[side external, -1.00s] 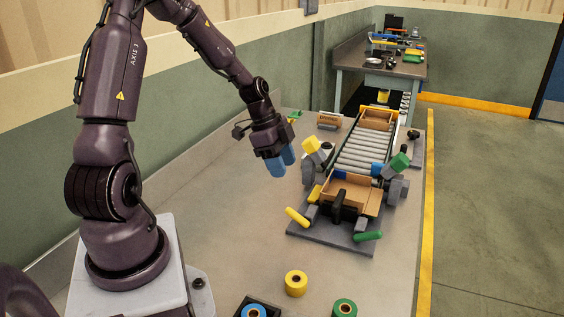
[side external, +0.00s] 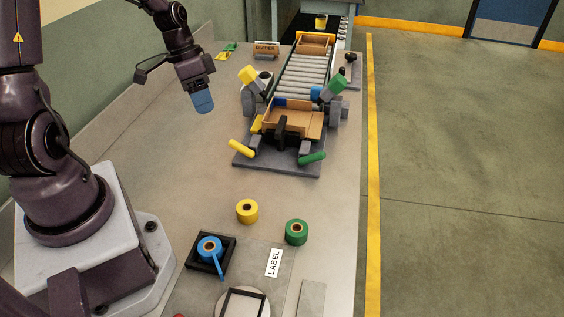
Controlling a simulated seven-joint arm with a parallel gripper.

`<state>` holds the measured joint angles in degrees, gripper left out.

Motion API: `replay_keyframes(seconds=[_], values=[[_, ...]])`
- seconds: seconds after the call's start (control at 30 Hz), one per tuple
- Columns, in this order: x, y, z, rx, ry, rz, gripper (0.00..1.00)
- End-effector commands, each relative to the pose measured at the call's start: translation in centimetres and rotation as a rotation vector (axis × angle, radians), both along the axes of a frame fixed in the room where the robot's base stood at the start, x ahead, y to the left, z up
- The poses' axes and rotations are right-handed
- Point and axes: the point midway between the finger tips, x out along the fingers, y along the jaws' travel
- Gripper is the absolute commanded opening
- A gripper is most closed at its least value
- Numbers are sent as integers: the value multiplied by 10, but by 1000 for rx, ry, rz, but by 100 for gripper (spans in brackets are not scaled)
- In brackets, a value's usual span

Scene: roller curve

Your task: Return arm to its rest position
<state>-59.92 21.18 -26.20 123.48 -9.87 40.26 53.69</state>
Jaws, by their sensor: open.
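My gripper (side external: 203,102) has blue fingertips and hangs pointing down above the left part of the bench, left of the roller conveyor. It is apart from everything and nothing shows between its fingers. The fingers overlap in this view, so the gap is hard to see. My arm reaches over from its base at the left.
The roller conveyor (side external: 308,72) holds an open cardboard box (side external: 292,118) at its near end, with yellow and green handles around it. A yellow roll (side external: 247,211), a green roll (side external: 296,232) and a blue roll (side external: 210,248) on a black holder stand in front. The bench's middle is clear.

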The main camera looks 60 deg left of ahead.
Motion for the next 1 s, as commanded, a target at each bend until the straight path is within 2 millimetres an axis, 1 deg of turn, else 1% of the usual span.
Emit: replay_keyframes(seconds=[0.03, 0.1, 0.23, 0.4, 0.5, 0.63, 0.8, 0.9, 1.0], values=[[-6, -8, 12, 35, 37, 58, 47], [-15, -19, 29, 83, 80, 152, 47], [-31, -43, 63, 175, 98, 302, 47], [-53, -79, 107, 251, 11, 432, 47], [-67, -101, 129, 254, -80, 451, 47], [-81, -125, 151, 230, -206, 383, 47], [-87, -147, 171, 187, -330, 278, 47], [-88, -154, 174, 180, -346, 247, 47], [-88, -154, 174, 181, -346, 245, 47]])
